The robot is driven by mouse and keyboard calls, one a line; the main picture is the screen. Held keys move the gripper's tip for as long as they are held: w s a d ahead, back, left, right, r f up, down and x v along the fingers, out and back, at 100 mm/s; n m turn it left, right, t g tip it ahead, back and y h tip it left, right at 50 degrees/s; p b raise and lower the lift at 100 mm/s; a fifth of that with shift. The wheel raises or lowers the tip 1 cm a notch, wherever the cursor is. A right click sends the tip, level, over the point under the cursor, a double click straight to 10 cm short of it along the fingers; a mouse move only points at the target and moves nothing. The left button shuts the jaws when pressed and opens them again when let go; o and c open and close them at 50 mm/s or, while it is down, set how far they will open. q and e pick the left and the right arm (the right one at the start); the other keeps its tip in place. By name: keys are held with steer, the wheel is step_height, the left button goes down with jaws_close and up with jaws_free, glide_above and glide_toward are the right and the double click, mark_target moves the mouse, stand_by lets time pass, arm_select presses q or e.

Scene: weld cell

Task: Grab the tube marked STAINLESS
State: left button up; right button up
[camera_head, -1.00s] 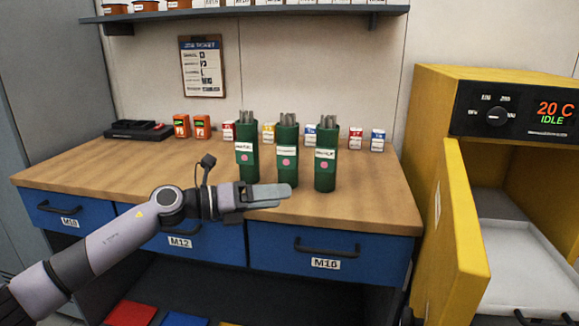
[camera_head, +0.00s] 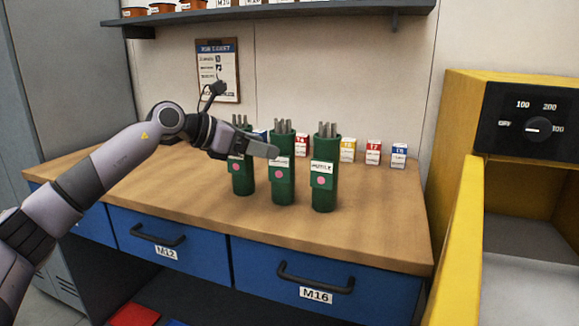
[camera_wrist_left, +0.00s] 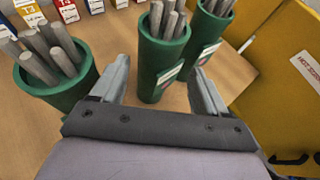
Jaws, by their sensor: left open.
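Three green tubes of grey rods stand upright on the wooden bench: a left tube (camera_head: 242,178), a middle tube (camera_head: 282,188) and a right tube (camera_head: 324,192). Each has a white label and pink dot; I cannot surely read which says STAINLESS. My left gripper (camera_head: 274,151) is open and empty, at the tubes' upper part, covering some of the left and middle ones. In the left wrist view, the gripper (camera_wrist_left: 160,86) points at the middle tube (camera_wrist_left: 158,75), just beyond the fingertips. The left tube (camera_wrist_left: 52,92) is close outside the left finger; the right tube (camera_wrist_left: 203,50) is farther off. My right gripper is out of view.
Small coloured boxes (camera_head: 373,152) line the back of the bench (camera_head: 385,215). A yellow oven (camera_head: 465,110) with its door (camera_head: 455,235) open stands at the right. A clipboard (camera_head: 218,70) hangs behind my arm. A shelf (camera_head: 280,9) runs above. The bench's front strip is clear.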

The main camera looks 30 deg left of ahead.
mark_target(283, 150)
arm_select(q)
steer(key=shift+r+p+x, duration=0.15)
steer(key=shift+p+x, duration=0.05)
steer(key=shift+x, duration=1.4)
steer(key=shift+r+p+x, duration=0.1)
steer(key=shift+p+x, duration=0.1)
steer(key=shift+x, duration=1.35)
steer(key=shift+w, duration=0.15)
jaws_close()
steer(key=shift+r, duration=0.2)
